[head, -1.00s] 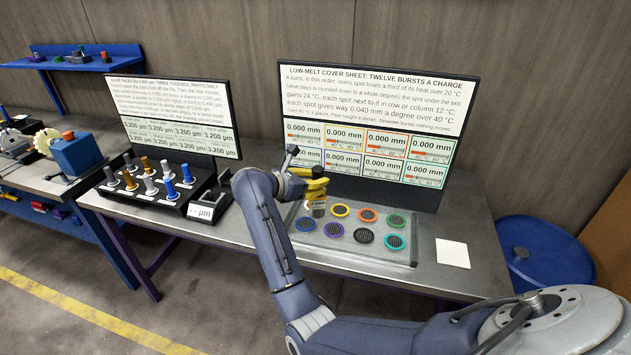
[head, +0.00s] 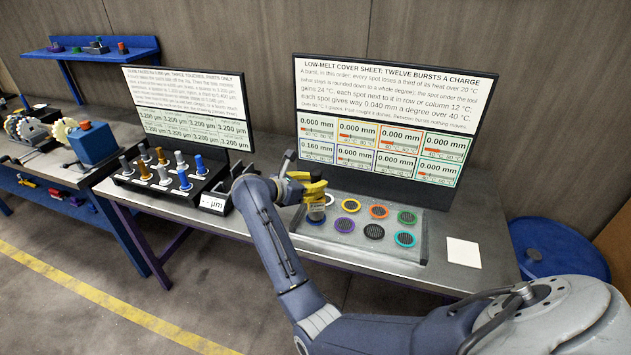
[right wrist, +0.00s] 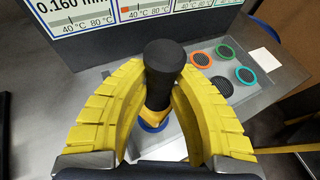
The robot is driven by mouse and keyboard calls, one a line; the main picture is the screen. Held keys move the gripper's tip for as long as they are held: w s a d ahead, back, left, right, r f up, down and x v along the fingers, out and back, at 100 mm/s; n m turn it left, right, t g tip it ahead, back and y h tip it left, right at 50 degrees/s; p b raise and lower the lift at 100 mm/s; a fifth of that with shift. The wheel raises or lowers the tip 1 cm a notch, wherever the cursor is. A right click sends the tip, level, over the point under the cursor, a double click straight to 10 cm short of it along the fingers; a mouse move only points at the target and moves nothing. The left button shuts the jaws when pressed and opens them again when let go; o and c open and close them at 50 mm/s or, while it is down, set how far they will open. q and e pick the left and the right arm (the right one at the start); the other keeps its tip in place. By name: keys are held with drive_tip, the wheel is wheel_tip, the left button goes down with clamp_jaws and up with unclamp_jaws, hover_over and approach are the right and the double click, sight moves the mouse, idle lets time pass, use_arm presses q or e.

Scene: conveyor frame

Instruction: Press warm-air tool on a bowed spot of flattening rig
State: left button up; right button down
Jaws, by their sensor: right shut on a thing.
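My right gripper (head: 311,187), with yellow fingers, is shut on the warm-air tool (head: 316,211). In the right wrist view the tool's black handle (right wrist: 163,62) stands between the fingers. The tool is upright over the blue-ringed spot (right wrist: 152,126) at the front left of the flattening rig (head: 350,251). It hides most of that spot; I cannot tell whether it touches. The other spots include yellow (head: 351,205), orange (head: 379,211), green (head: 407,217), black (head: 374,232) and teal (head: 404,239) rings. My left gripper is not in view.
The readout board (head: 395,85) stands behind the rig; its lower-left cell reads 0.160 mm, the other readable cells 0.000 mm. A black rack of pegs (head: 160,190) is to the left. A white card (head: 463,252) lies right of the rig.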

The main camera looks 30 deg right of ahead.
sight(312, 175)
drive_tip(key=shift+f, duration=0.65)
idle(1.7)
drive_tip(key=shift+r, duration=2.35)
drive_tip(key=shift+d, duration=0.1)
